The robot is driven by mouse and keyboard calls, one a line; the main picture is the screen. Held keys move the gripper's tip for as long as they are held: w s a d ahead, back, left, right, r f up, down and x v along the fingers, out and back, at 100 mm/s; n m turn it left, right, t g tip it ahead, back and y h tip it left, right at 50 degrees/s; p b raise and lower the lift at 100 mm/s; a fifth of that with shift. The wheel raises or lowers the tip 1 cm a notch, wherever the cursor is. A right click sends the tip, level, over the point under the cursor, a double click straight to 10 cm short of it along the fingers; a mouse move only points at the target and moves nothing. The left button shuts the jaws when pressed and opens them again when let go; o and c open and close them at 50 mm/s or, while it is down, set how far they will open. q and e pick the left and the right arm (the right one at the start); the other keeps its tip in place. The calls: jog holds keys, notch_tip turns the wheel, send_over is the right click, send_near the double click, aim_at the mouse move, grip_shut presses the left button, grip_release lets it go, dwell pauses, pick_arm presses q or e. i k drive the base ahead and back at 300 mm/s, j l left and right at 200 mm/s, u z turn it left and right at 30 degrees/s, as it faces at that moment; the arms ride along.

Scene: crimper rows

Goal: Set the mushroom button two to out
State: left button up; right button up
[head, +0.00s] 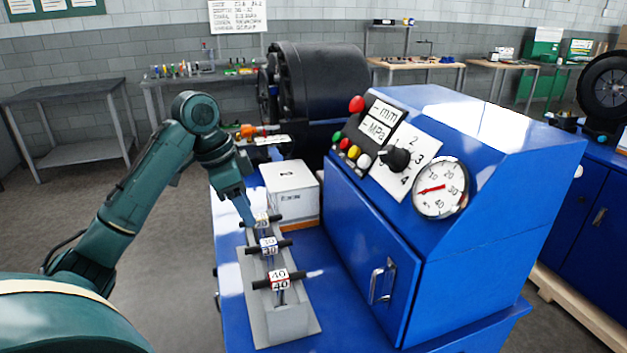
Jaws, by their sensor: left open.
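A red mushroom button (356,104) sticks out at the top left of the black control panel on the blue machine (480,130). No number shows on it, and I cannot tell whether it is in or out. My left gripper (249,216) points down beside the farthest numbered block (263,221) on the grey rack (258,322). It is open, well below and to the left of the red button. I cannot tell whether it touches the block. My right gripper is not in view.
Small coloured buttons (353,152), a black selector knob (397,159) and a round gauge (440,188) share the machine's sloped face. A door handle (382,281) sticks out below the panel.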

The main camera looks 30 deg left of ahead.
aim_at(357, 104)
jog(key=k, duration=1)
